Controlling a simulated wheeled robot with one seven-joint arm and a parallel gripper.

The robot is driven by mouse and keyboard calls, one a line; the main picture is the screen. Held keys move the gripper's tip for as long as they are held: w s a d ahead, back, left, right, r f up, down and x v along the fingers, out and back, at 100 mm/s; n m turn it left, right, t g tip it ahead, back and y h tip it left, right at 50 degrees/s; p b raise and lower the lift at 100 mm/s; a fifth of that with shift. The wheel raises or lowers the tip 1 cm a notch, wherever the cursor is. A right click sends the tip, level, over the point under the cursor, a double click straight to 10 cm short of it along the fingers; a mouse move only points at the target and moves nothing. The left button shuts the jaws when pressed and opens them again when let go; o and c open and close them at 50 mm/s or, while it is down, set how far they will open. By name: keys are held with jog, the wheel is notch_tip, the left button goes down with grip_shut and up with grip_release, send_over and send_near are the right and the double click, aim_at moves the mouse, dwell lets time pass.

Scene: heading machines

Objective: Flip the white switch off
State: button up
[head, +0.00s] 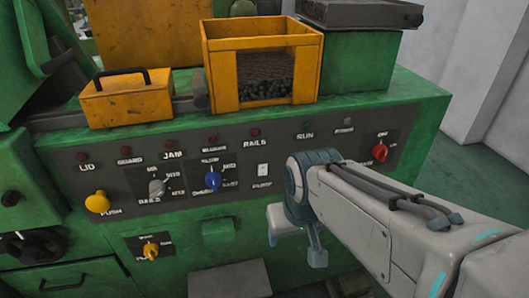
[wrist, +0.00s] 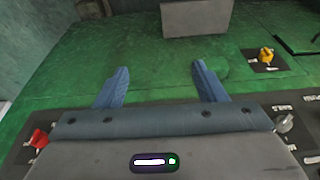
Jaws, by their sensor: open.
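The white switch (head: 263,169) is a small upright rocker on the dark control panel (head: 118,190) of the green machine, right of the blue knob. I cannot tell which way it is tipped. My gripper (head: 295,247) is in front of the panel, lower right of the switch in the head view, and apart from it. In the wrist view its two blue fingers (wrist: 162,86) are spread with nothing between them, over the green machine front. The switch does not show in the wrist view.
Near the switch are the blue knob (head: 212,181), a grey knob (head: 157,188) and a red knob (head: 380,152). A yellow knob (head: 151,251) sits on a lower plate. A yellow bin (head: 213,72) stands on top. A grey box (head: 230,281) juts out below.

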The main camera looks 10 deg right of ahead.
jog(key=shift+a, duration=0.1)
jog(key=c, duration=0.8)
jog(key=shift+f+n, duration=0.3)
jog(key=shift+n, duration=0.1)
jog(key=c, duration=0.5)
jog(key=f+n+g+h, duration=0.1)
jog(key=n, duration=0.2)
jog(key=f+n+g+h, duration=0.1)
jog(key=f+n, duration=0.1)
jog(key=n, duration=0.1)
jog(key=d+f+n+g+h+p, duration=0.1)
jog(key=n, duration=0.1)
jog(key=shift+f+n+g, duration=0.3)
jog(key=shift+f+n, duration=0.05)
jog(key=shift+n, duration=0.05)
grip_shut()
jog(key=w+a+n+t+h+p, duration=0.1)
jog(key=w+a+n+t+h, duration=0.2)
jog(key=n, duration=0.8)
jog(key=w+a+n+t+h+p, duration=0.1)
jog(key=w+a+n+t+h, duration=0.2)
jog(key=n, duration=0.9)
jog(key=w+a+n+t+h+p, duration=0.1)
jog(key=w+a+n+t+h, duration=0.2)
jog(key=n+t, duration=0.5)
jog(key=shift+w+a+f+n+h, duration=0.2)
jog(key=shift+w+n+h, duration=0.7)
jog(key=shift+n, duration=0.9)
